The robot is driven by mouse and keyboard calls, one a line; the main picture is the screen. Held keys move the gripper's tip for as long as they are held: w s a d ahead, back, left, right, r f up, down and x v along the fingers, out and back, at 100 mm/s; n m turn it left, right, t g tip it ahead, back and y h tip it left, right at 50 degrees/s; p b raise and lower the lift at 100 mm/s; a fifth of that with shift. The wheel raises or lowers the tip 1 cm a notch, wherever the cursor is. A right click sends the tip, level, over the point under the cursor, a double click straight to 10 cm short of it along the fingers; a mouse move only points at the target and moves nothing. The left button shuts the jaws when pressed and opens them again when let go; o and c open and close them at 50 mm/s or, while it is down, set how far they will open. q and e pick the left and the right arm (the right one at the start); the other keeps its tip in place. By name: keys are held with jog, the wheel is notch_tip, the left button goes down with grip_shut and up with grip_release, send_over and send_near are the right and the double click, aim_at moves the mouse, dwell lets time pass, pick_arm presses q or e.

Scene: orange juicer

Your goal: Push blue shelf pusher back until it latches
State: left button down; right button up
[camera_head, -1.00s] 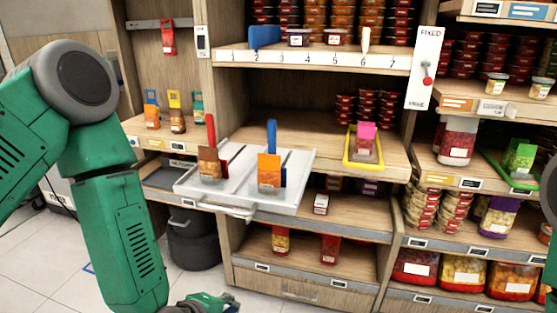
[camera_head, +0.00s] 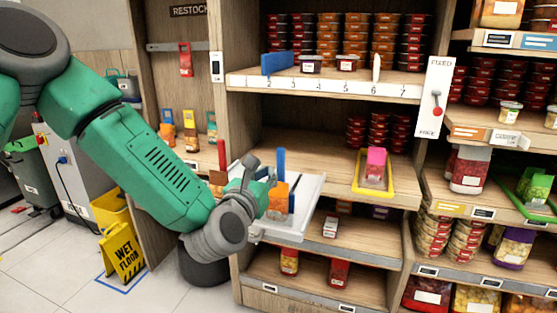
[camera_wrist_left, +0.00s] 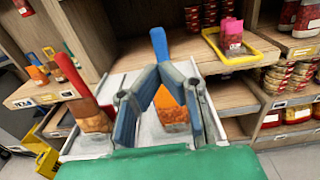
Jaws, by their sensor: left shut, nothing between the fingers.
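A white pull-out tray (camera_head: 309,205) holds an orange pack (camera_head: 279,200) with a tall blue pusher (camera_head: 281,165) standing behind it. A red pusher (camera_head: 221,155) stands to the left. My left gripper (camera_head: 252,170) is in front of the tray and hides part of it. In the left wrist view its fingers (camera_wrist_left: 164,72) meet in a V, shut and empty. I cannot tell whether the fingers touch the pusher. My right gripper is not in view.
Another blue piece (camera_head: 277,63) stands on the numbered upper shelf (camera_head: 330,80). A yellow tray (camera_head: 373,188) with a pink-topped pack sits right of the white tray. A yellow wet-floor sign (camera_head: 121,252) stands at lower left. The shelf space behind the white tray looks clear.

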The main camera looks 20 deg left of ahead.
aim_at(281, 157)
pick_arm(q)
jog(key=w, duration=0.8)
jog(key=shift+d, duration=0.2)
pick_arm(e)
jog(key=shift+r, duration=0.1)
